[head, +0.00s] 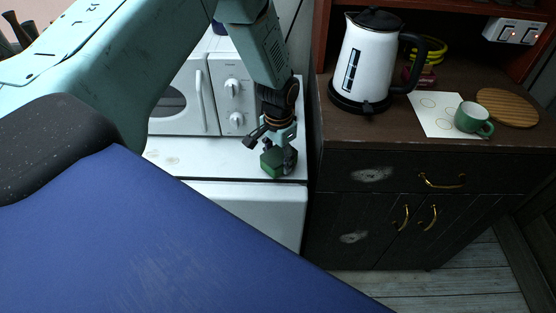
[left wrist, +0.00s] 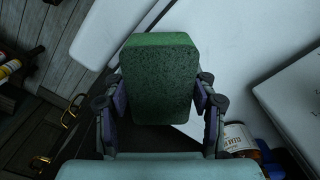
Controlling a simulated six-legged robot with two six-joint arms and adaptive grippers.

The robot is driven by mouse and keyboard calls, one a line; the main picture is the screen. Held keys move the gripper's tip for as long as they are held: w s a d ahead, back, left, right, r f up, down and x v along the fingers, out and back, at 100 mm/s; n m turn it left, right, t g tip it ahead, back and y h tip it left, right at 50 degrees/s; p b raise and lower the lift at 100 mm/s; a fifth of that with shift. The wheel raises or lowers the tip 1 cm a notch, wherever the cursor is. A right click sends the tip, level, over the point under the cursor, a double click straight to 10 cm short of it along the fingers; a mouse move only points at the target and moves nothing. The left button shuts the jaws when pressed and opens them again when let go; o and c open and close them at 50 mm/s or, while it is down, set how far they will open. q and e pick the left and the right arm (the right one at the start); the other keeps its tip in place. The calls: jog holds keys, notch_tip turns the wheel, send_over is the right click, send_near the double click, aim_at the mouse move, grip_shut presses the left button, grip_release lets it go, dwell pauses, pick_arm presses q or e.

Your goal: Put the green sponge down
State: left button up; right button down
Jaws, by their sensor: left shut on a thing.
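The green sponge (head: 271,162) is a small green block at the front right of the white appliance top (head: 215,160) in the head view. My left gripper (head: 277,148) comes down from above and is shut on it. In the left wrist view the sponge (left wrist: 160,75) stands between the two fingers of the left gripper (left wrist: 160,103), which press on its sides. I cannot tell whether the sponge touches the white top or hangs just above it. My right gripper is in neither view.
A white microwave (head: 190,95) stands behind the gripper. To the right, a dark cabinet (head: 400,165) bears a white kettle (head: 372,60), a green mug (head: 472,118) and a round wooden board (head: 507,106). A bottle (left wrist: 238,137) lies near the gripper in the left wrist view.

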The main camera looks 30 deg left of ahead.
aim_at(278, 153)
pick_arm(q)
jog(key=shift+d+f, duration=0.25)
jog(key=shift+f, duration=0.25)
jog(key=shift+w+a+f, duration=0.1)
jog(key=shift+a+f, duration=0.15)
jog(key=shift+a, duration=0.2)
jog(key=o, duration=1.1)
jog(key=shift+d+r, duration=0.2)
jog(key=shift+d, duration=0.2)
jog(key=shift+a+f, duration=0.15)
jog(key=shift+a, duration=0.1)
notch_tip(278, 153, up, 11)
jog(key=shift+r, duration=0.2)
jog(key=shift+d+r, duration=0.15)
jog(key=shift+r, duration=0.35)
